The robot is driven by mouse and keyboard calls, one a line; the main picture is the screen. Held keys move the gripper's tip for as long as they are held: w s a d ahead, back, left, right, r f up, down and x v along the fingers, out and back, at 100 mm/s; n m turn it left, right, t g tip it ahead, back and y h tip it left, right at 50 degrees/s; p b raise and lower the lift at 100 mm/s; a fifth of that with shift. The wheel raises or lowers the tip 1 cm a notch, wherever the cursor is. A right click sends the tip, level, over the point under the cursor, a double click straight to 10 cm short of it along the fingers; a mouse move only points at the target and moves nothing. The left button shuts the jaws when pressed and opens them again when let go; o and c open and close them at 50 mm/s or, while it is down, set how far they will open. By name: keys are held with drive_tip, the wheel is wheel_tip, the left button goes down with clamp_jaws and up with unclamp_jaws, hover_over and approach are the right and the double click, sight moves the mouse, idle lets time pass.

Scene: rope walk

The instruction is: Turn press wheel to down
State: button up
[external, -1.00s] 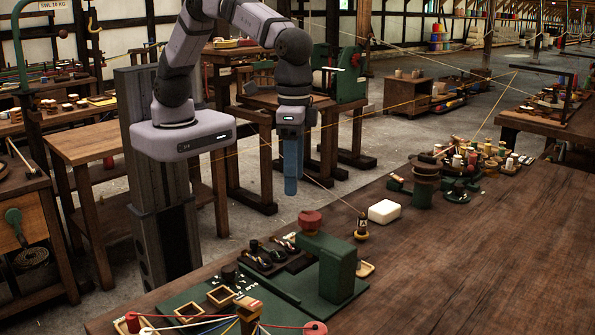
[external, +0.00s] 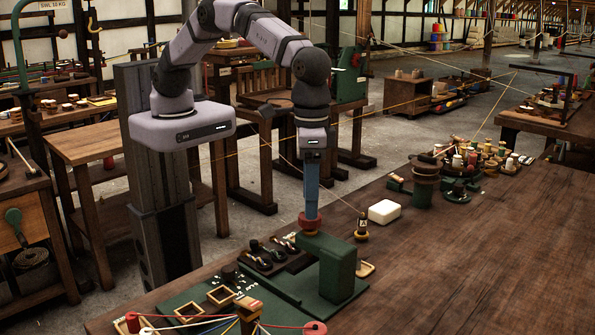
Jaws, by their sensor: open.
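The press is a green block-shaped frame (external: 338,270) on a green base on the bench. Its red wheel (external: 303,226) sits on top at the frame's left end. My gripper (external: 310,218) points straight down with its blue fingers at the wheel. The fingertips overlap the wheel in the external view and hide part of it. I cannot tell whether they touch its rim. The fingers line up in this view, so the gap between them does not show.
A white block (external: 384,211) and a small dark bottle (external: 361,228) stand to the right of the press. Dark tools (external: 270,255) lie to its left. A green board with wooden frames (external: 221,296) is in front.

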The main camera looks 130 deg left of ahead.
sight(310, 222)
drive_tip(key=shift+f+p, duration=0.45)
drive_tip(key=shift+f, duration=1.15)
drive_tip(key=c, duration=1.1)
drive_tip(key=shift+o, duration=0.2)
